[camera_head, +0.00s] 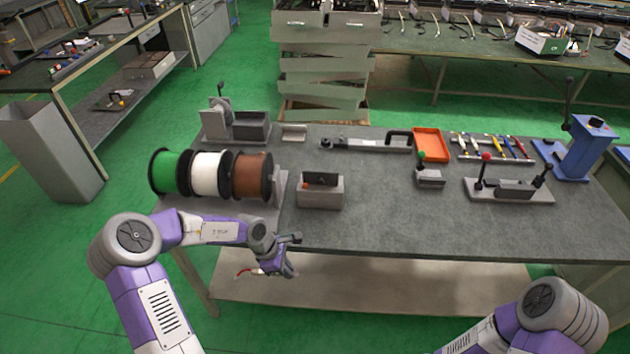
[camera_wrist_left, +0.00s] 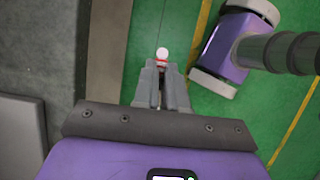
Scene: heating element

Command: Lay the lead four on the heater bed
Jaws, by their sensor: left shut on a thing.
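My left gripper (camera_head: 265,270) hangs beyond the near edge of the workbench, below the level of its top. It is shut on a thin red lead (camera_head: 243,271) with a white part, which sticks out to the left. In the left wrist view my left gripper's fingers (camera_wrist_left: 162,75) are closed together, with a red and white end of the lead (camera_wrist_left: 162,55) at the tips. Several coloured leads (camera_head: 495,147) lie across a rack at the back right of the bench. I cannot tell for sure which fixture is the heater bed. My right gripper is out of view.
Green, white and brown spools (camera_head: 208,174) stand at the bench's left, beside a grey box (camera_head: 320,191). An orange tray (camera_head: 431,145), a red-knobbed clamp fixture (camera_head: 510,190) and a blue press (camera_head: 585,150) stand right. The workbench (camera_head: 400,220) is clear along its front middle.

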